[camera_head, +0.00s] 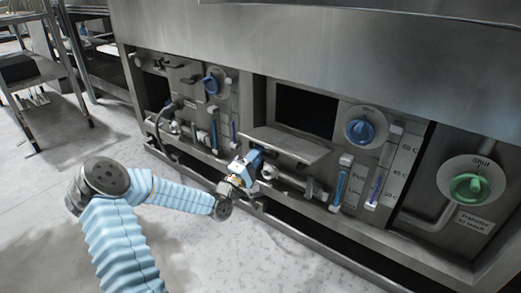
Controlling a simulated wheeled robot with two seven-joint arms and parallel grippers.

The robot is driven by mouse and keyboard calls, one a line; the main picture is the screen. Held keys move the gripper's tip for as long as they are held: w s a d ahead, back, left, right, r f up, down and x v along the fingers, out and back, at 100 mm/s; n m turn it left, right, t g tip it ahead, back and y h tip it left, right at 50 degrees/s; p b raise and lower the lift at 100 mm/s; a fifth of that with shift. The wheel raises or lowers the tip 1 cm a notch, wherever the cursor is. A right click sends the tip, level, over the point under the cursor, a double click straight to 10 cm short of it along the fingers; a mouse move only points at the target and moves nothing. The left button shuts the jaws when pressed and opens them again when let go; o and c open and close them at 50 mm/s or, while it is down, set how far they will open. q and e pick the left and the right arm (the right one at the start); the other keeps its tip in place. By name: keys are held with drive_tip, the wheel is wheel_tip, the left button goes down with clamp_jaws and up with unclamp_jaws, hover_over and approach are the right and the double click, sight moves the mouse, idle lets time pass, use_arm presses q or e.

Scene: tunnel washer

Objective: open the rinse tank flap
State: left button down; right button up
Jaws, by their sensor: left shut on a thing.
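The rinse tank flap (290,144) is a grey metal plate on the machine's front. It stands out from the panel, tilted, below a dark rectangular opening (306,110). My left gripper (257,160) is at the flap's lower left side, shut on it. The fingers are small in the picture, and the exact contact is hard to see. My right gripper is not in view.
A blue dial (361,128) and gauge tubes sit right of the opening. A green dial (470,187) is at far right. Pipes (293,180) run below the flap. A second blue dial (212,81) and a rack (38,70) are left. The floor in front is clear.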

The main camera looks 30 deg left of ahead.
use_arm(q)
drive_tip(key=shift+t, duration=0.7)
drive_tip(key=shift+w+d+f+b, duration=0.1)
drive_tip(key=shift+w+f+b, duration=0.15)
drive_tip(key=shift+f+b, duration=0.85)
drive_tip(key=shift+w+f+b, duration=0.2)
drive_tip(key=shift+f+b, duration=0.4)
drive_tip(key=shift+f, duration=1.1)
drive_tip(key=c, duration=1.1)
unclamp_jaws()
drive_tip(key=shift+w+f, duration=0.1)
drive_tip(key=shift+f, duration=0.05)
drive_tip(key=p+v, duration=0.1)
drive_tip(key=v, duration=1.2)
drive_tip(key=shift+s+f, duration=0.2)
drive_tip(key=shift+s, duration=0.15)
